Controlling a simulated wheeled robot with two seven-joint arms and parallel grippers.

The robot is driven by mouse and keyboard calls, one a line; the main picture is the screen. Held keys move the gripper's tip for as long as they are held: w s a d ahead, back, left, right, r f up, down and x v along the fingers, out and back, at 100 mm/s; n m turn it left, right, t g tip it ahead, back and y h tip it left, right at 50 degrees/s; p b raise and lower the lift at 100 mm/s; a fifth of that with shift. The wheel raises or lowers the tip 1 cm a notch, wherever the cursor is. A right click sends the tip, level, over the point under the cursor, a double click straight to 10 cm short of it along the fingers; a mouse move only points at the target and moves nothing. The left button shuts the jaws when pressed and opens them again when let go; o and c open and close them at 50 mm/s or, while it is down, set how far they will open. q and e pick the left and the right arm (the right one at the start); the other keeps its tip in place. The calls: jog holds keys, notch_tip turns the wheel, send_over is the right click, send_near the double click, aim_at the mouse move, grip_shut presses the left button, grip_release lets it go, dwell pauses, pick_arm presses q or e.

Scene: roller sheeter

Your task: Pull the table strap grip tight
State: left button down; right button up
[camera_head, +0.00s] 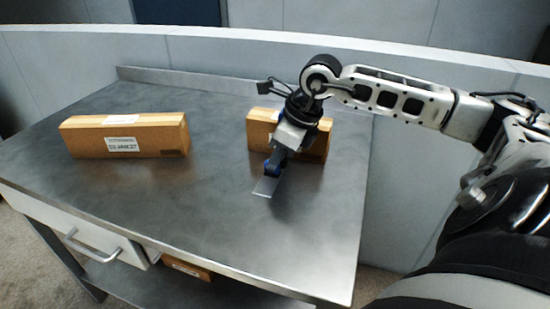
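The steel table (215,205) fills the middle of the head view. I cannot make out a strap or a strap grip on it. My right gripper (267,184) points down over the right half of the table, in front of a small cardboard box (318,140). A flat grey plate-like tip shows at its lower end, close above or at the tabletop. I cannot tell whether its fingers are apart or closed on something. My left gripper is not in view.
A long cardboard box (125,137) with white labels lies on the table's left half. A drawer with a handle (93,248) is under the front left edge, and another box (187,267) is on the lower shelf. The tabletop between the upper boxes is clear.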

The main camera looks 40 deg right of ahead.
jog(key=shift+w+a+f, duration=0.15)
jog(key=shift+w+f, duration=0.1)
jog(key=shift+f, duration=0.4)
grip_shut()
jog(key=shift+s+a+b, duration=0.15)
jog(key=shift+s+a, duration=0.2)
jog(key=shift+a, duration=0.35)
jog(key=shift+s+a+b, duration=0.15)
jog(key=shift+s+a, duration=0.25)
jog(key=shift+a, duration=0.35)
jog(key=shift+s+a+b, duration=0.15)
jog(key=shift+s+a, duration=0.2)
jog(key=shift+a, duration=0.35)
grip_release()
